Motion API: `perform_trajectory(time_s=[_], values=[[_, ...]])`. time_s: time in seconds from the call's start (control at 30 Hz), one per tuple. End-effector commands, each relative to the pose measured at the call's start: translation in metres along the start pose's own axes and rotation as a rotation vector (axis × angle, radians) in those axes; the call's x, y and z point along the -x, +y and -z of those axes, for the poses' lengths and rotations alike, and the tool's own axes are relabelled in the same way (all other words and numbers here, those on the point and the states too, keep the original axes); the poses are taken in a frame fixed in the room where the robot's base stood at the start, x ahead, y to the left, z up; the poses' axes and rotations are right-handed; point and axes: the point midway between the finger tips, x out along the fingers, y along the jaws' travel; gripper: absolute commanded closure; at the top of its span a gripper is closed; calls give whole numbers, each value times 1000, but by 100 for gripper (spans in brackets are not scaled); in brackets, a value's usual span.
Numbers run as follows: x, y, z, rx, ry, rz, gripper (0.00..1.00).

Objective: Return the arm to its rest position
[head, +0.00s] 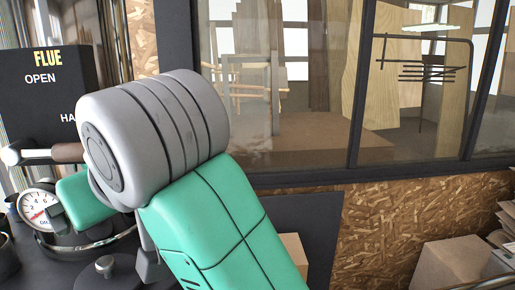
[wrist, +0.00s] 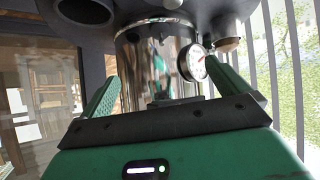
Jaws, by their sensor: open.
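My gripper (wrist: 162,68) shows in the wrist view with its two green fingers spread wide and nothing between them. Beyond the fingers stands a shiny metal cylinder (wrist: 150,50); I cannot tell how far off it is. In the head view my arm, a grey joint with green links, reaches across the left and middle of the picture. It hides much of what lies behind it, and I cannot make out the fingers there.
A dial gauge (head: 40,208) sits at the left near my arm and also shows in the wrist view (wrist: 197,63). A wooden-gripped handle (head: 66,153) and a black FLUE sign (head: 45,95) are close by. Boxes (head: 450,263) stand lower right, below windows.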

Motion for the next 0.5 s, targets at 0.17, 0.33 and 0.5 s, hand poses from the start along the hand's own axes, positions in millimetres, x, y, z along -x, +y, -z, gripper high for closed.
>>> perform_trajectory(time_s=[0.17,0.33,0.5], values=[[19,2,20,-58,457,-140,0],[102,29,-15,-147,901,-484,0],[180,33,-72,-139,1097,-812,0]])
